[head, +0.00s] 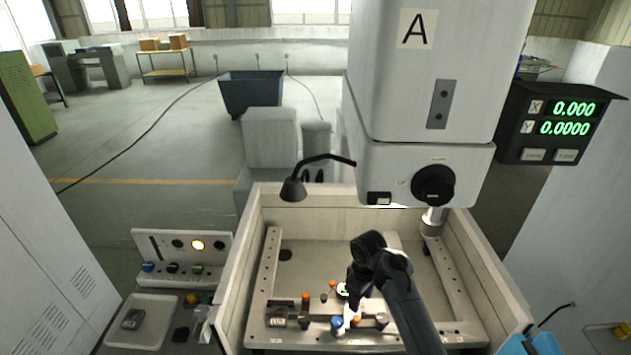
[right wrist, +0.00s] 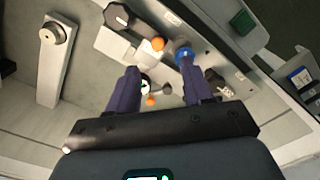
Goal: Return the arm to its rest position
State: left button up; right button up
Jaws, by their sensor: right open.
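My right arm comes in from the bottom right of the head view. Its dark gripper (head: 354,297) is low inside the machine's open work tank, over the clamping hardware at the front. In the right wrist view the two purple fingers of this gripper (right wrist: 161,88) stand wide apart with nothing held between them. Beyond them show a blue knob (right wrist: 183,54), an orange knob (right wrist: 157,44) and a small round white-faced part partly covered by the left finger. Whether the fingers touch any of these I cannot tell. My left gripper is not in view.
The pale tank wall (head: 489,262) rises close on the right. The white machine head (head: 425,175) marked A hangs above the tank's back, with a lamp (head: 293,189) on a bent neck beside it. A control panel (head: 183,257) and a tray (head: 162,312) stand at left.

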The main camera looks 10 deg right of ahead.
jog(key=s+d+f+g+p, duration=0.2)
jog(key=s+f+g, duration=0.1)
jog(key=s+f, duration=1.35)
jog(key=s+d+f+m+g+h+p, duration=0.1)
jog(key=s+d+f, duration=0.15)
jog(key=s, duration=0.65)
jog(key=s+d+f+p, duration=0.1)
jog(key=s+f, duration=0.2)
jog(key=s, duration=0.6)
jog(key=s+a+r+m+t+p, duration=0.1)
jog(key=s+r+m+t+p, duration=0.1)
jog(key=s+r, duration=0.65)
jog(key=w+a+r+m+t, duration=0.1)
jog(key=w+r+t, duration=0.1)
jog(key=r, duration=0.6)
jog(key=w+a+r+m+t+y, duration=0.1)
jog(key=w+r+t, duration=0.1)
jog(key=r, duration=0.7)
jog(key=shift+w+a+t, duration=0.15)
jog(key=shift+w+t, duration=0.05)
jog(key=shift+t, duration=0.7)
